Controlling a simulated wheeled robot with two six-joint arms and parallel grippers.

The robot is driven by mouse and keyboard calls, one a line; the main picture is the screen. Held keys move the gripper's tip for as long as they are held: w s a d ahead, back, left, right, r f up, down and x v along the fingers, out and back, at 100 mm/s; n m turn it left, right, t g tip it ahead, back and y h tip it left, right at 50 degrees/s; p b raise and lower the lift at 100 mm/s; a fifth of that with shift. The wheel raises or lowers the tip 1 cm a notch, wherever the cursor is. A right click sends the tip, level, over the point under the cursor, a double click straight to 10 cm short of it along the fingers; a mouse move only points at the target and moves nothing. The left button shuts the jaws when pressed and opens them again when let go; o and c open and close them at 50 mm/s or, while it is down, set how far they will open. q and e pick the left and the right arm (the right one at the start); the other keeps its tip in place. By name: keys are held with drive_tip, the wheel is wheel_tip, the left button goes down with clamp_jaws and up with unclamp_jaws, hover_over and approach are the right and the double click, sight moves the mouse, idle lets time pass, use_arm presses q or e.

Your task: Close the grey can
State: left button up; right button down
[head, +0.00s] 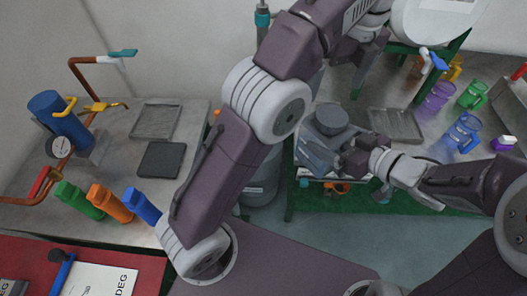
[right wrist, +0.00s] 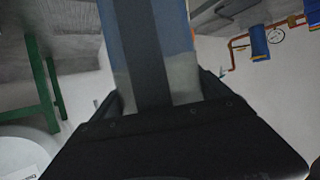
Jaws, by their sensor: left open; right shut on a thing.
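The grey can (head: 318,152) is a blocky body with a round grey cap-like top (head: 331,118), near the middle of the head view. I cannot tell whether that top is seated or apart. My right gripper (head: 358,158) comes in from the right and is shut at the can's right side. The right wrist view shows a blue-grey piece with a dark central strip (right wrist: 147,50) between its fingers, probably part of the can. My left gripper (head: 366,48) is open, above and behind the can at the top, partly hidden by its own wrist.
A grey tray (head: 396,125) lies right of the can on a green-framed table. Purple, green and blue mugs (head: 463,132) stand farther right. The left bench holds a blue cylinder (head: 58,118), a dark pad (head: 161,159) and green, orange and blue bottles (head: 110,203). My left arm crosses the middle.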

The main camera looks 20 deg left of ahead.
use_arm(q)
drive_tip(key=w+a+f+n+g, duration=0.1)
drive_tip(key=w+a+f+n, duration=0.25)
drive_tip(key=f+n, duration=0.25)
drive_tip(key=w+a+f+n, duration=0.2)
drive_tip(key=a+f+n, duration=0.2)
drive_tip(key=f+n, duration=0.25)
drive_tip(key=s+a+f+n, duration=0.4)
drive_tip(key=f+n, duration=0.2)
drive_tip(key=f, duration=0.2)
drive_tip(key=s+a+f+n+g, duration=0.1)
drive_tip(key=s+a+f+n, duration=0.2)
drive_tip(key=s+f+n, duration=0.2)
drive_tip(key=shift+a+f+n+h, duration=0.4)
drive_tip(key=shift+f+n, duration=0.45)
drive_tip(key=shift+f, duration=0.9)
